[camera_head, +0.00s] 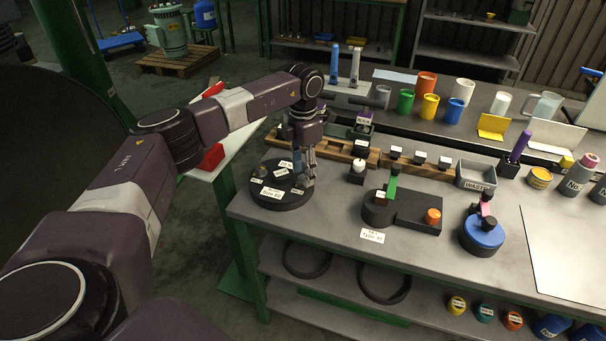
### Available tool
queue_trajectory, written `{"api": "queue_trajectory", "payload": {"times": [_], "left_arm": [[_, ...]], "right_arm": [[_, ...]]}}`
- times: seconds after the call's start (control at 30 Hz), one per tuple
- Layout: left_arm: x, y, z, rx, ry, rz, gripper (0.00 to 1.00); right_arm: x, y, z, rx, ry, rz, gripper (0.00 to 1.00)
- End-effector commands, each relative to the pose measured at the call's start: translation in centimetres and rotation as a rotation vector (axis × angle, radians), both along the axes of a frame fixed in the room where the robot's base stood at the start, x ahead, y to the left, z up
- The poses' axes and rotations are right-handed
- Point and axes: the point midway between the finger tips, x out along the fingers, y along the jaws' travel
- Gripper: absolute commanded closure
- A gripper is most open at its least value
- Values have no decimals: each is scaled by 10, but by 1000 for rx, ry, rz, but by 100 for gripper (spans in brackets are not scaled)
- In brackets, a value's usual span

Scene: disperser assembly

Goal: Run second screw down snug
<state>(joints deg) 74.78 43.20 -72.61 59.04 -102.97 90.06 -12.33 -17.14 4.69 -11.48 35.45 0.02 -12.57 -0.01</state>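My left arm comes in from the left and reaches over the workbench (400,248). My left gripper (302,182) points down at the right part of a round black fixture (284,202) with several small white labels. The fingers are small and dark here, so I cannot tell whether they are open or shut, or on what. I cannot make out a screw; the gripper covers part of the fixture. A small brass-coloured piece (261,171) is at the fixture's left side. My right gripper is not in view.
Right of the round fixture stand a black fixture (408,218) with green and orange parts and a blue round piece (482,233). Behind are a wooden rack (398,165), a grey waste bin (477,176) and several cups. The front right holds a bare pale sheet (565,250).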

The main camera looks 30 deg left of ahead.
Motion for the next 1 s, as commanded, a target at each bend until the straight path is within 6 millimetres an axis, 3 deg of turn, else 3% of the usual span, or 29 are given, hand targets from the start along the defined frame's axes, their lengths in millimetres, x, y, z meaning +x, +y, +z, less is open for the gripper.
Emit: {"api": "queue_trajectory", "payload": {"times": [0.3, 0.5, 1.0], "left_arm": [[1, 0, 68, -1, -4, -1, 61], [0, 0, 97, -1, -2, 0, 61], [0, 0, 104, 0, 0, 0, 61]], "right_arm": [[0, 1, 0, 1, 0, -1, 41], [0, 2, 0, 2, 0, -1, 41], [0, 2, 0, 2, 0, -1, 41]]}}
